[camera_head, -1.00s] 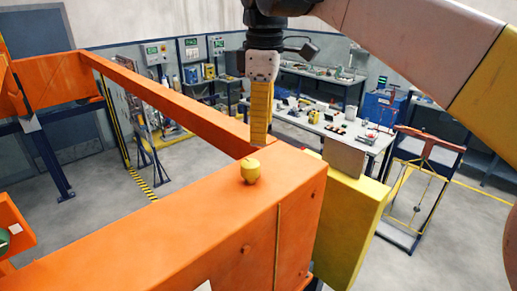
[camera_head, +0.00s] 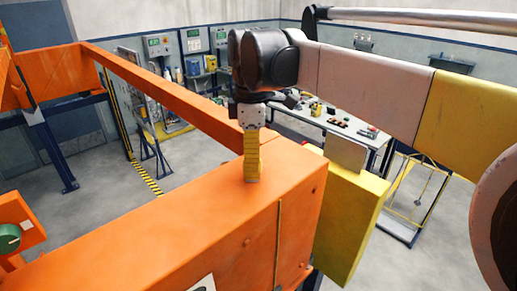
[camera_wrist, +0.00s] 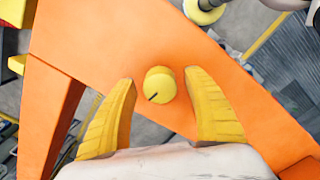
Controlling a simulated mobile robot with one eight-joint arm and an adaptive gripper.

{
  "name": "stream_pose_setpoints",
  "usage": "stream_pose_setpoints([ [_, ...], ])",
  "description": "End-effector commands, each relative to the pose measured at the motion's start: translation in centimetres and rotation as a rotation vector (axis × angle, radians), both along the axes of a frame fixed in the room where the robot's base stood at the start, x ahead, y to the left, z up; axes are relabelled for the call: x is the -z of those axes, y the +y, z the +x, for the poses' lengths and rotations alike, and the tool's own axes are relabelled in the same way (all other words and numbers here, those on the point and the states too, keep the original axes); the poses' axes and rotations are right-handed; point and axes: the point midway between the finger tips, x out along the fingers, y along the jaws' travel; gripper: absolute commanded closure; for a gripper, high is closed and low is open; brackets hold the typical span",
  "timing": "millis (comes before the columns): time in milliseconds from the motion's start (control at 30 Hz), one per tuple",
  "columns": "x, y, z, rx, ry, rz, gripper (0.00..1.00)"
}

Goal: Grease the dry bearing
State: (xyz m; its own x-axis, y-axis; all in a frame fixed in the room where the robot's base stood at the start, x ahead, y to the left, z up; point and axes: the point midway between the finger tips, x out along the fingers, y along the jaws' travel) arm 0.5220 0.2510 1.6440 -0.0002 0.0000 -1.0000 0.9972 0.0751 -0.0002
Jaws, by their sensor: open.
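A small round yellow cap (camera_wrist: 160,84) with a dark line on its face sits on the orange beam (camera_wrist: 110,35). In the wrist view it lies between the two yellow fingers of my gripper (camera_wrist: 161,77), near their tips, with a visible gap on each side. In the head view my gripper (camera_head: 252,179) points straight down at the top of the beam (camera_head: 190,225), and its fingers hide the cap. My gripper is open and holds nothing. I cannot make out which part is the dry bearing.
A yellow block (camera_head: 350,225) stands against the beam's right end. A green knob (camera_head: 9,238) on an orange box is at the far left. A long orange rail (camera_head: 150,95) runs behind. A workbench (camera_head: 325,120) with small items stands at the back.

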Motion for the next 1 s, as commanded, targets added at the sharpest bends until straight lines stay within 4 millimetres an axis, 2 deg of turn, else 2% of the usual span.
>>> stream_pose_setpoints([
  [233, 0.1, 0.0, 0.01, 0.0, 0.0, 0.0, 0.39],
  [267, 0.09, 0.0, 0.01, 0.0, 0.0, 0.0, 0.47],
  [400, 0.08, 0.0, 0.01, 0.0, 0.0, 0.0, 0.9],
  [433, 0.08, 0.0, 0.01, 0.0, 0.0, 0.0, 0.93],
  [767, 0.11, -0.01, 0.0, 0.035, 0.0, 0.0, 0.93],
  [1000, 0.16, 0.0, -0.01, 0.168, 0.0, -0.001, 0.93],
])
